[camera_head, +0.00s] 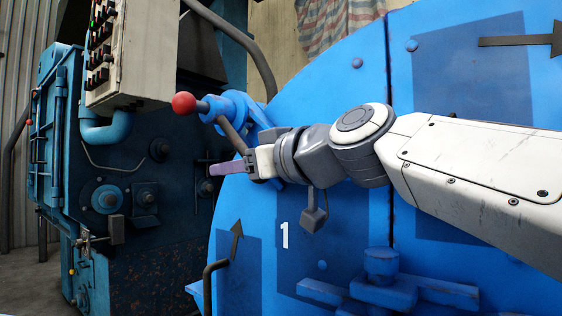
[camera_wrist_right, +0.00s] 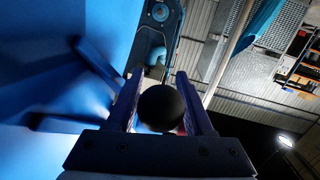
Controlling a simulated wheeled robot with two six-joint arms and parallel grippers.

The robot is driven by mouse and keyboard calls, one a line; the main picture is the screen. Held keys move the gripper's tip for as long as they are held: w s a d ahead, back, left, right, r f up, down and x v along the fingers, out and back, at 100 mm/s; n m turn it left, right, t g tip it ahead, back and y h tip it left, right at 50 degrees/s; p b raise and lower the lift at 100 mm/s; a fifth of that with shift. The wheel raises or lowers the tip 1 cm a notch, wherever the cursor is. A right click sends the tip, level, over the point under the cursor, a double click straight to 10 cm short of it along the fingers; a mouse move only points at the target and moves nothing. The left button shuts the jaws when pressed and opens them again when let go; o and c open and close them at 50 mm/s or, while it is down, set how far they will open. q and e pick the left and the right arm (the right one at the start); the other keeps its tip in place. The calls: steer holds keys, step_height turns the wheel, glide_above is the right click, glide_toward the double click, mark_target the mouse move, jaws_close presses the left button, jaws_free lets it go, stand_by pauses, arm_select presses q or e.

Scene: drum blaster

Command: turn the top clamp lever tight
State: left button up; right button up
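The top clamp (camera_head: 236,104) is a blue fitting at the upper left edge of the blue drum door. A rod with a red ball (camera_head: 184,103) points left from it. A grey lever bar (camera_head: 232,135) slants down from the clamp to my right gripper (camera_head: 228,168). In the right wrist view a dark round knob (camera_wrist_right: 162,108) sits between the two purple fingers of my right gripper (camera_wrist_right: 162,100) and fills the gap. The fingers look shut on it. In the head view the gripper hides the bar's lower end. My left gripper is not in view.
The blue drum door (camera_head: 330,95) fills the middle and right. A lower blue clamp (camera_head: 382,285) juts out at the bottom right. A control box (camera_head: 135,50) with buttons hangs at the upper left, before a dark blue machine body (camera_head: 165,235).

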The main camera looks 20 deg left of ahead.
steer(key=shift+s+d+r, duration=0.1)
steer(key=shift+d+r, duration=0.1)
steer(key=shift+r, duration=0.1)
steer(key=b+v, duration=0.1)
steer(key=v, duration=0.9)
steer(key=shift+d, duration=0.15)
